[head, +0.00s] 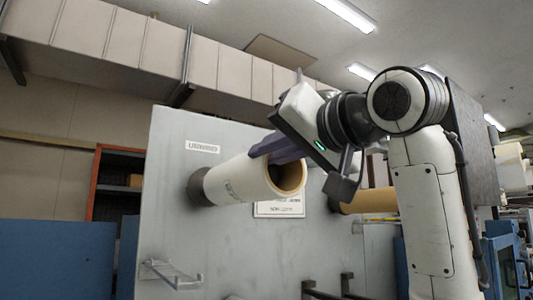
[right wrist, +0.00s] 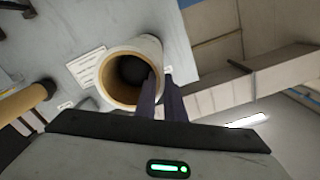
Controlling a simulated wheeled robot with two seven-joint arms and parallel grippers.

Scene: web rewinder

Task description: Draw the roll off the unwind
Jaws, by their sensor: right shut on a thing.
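The white roll (head: 232,183) with a tan core sticks out from the grey panel under the UNWIND label (head: 202,147). Its inner end is at the dark round hub (head: 197,188) of the unwind. My right gripper (head: 276,147) is at the roll's outer end, at the upper rim. In the right wrist view the roll's open end (right wrist: 112,91) faces the camera. My right gripper (right wrist: 162,92) is shut on the roll's wall there, one finger at the core opening and the other outside. My left gripper is out of view.
A tan roll (head: 372,201) sits to the right, partly behind my right arm; it also shows in the right wrist view (right wrist: 28,101). A wire bracket (head: 172,274) projects from the panel (head: 165,235) below. An orange-framed shelf (head: 98,185) stands behind left.

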